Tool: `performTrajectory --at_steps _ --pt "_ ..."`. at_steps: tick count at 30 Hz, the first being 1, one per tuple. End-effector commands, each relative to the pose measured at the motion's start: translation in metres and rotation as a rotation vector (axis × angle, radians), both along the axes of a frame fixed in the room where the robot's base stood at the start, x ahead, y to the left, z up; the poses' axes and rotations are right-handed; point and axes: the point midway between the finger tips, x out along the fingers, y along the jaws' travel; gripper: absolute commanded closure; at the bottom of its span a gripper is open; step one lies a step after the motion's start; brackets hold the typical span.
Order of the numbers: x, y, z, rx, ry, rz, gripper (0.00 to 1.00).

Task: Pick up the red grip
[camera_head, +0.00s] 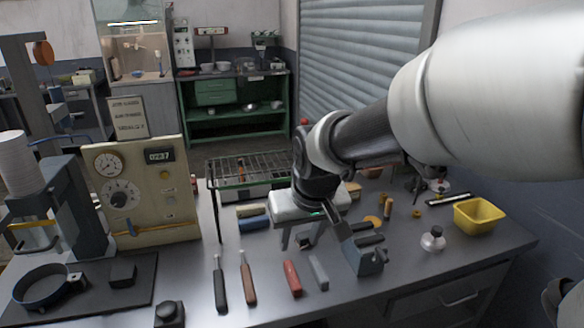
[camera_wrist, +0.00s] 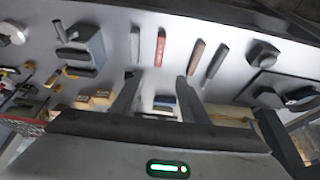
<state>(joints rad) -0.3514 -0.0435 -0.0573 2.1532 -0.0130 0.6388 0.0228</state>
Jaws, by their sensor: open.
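The red grip (camera_head: 291,279) is a short red bar lying on the grey metal table, near the front edge. It also shows in the wrist view (camera_wrist: 160,47), just beyond and between my fingertips. A similar grey grip (camera_head: 318,272) lies beside it on the right. My gripper (camera_head: 302,240) is above the table, a little behind the red grip and apart from it. In the wrist view my gripper (camera_wrist: 159,84) has its two fingers spread with nothing held between them.
A brown-handled tool (camera_head: 247,278) and a black-handled tool (camera_head: 220,285) lie left of the red grip. A grey block fixture (camera_head: 371,263) stands to the right. A wire rack (camera_head: 245,170) stands behind, and a yellow bin (camera_head: 479,218) is at the far right.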

Motion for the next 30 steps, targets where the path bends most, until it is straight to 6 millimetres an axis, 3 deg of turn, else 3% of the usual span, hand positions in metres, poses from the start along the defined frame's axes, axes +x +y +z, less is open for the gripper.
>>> performTrajectory --at_steps 15,25,30 --pt "0.035 0.01 -0.092 -0.002 0.005 0.0 0.59" --pt "0.047 0.013 -0.118 -0.001 0.002 0.0 0.59" --pt "0.056 0.013 -0.143 -0.001 0.004 -0.001 0.59"
